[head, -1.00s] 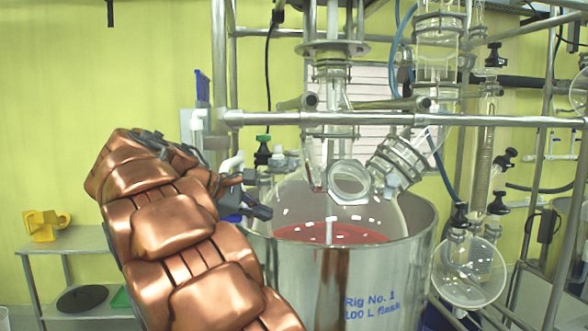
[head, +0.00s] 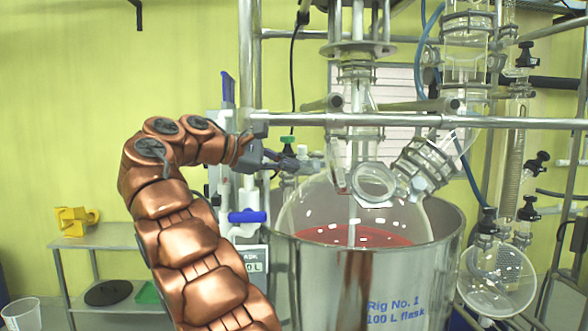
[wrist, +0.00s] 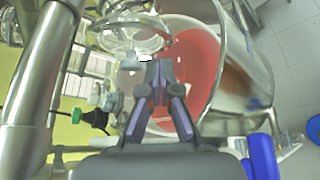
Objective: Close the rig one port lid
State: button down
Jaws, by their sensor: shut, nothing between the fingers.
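The rig one flask (head: 300,210) is clear glass with red liquid, inside a steel vessel (head: 390,285) marked "Rig No. 1 100 L flask". Its round port (head: 374,184) faces forward on the flask's top. A narrow upright piece (head: 338,178), seen nearly edge-on just left of the port, looks like the lid standing open. My gripper (head: 312,164) is left of that piece, pointing right over the flask's top. In the wrist view its fingers (wrist: 160,68) are together and empty, with the red liquid behind. Whether the fingertips touch the piece cannot be told.
A steel crossbar (head: 400,120) runs just above the gripper. A green-capped fitting (head: 288,140) and a blue-handled valve (head: 247,216) are close to my arm. A glass side neck (head: 425,160) rises right of the port. A side table (head: 110,240) stands left.

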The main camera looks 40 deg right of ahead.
aim_at(337, 165)
jog(key=x, duration=0.8)
jog(key=shift+d, duration=0.3)
jog(key=shift+s, duration=0.2)
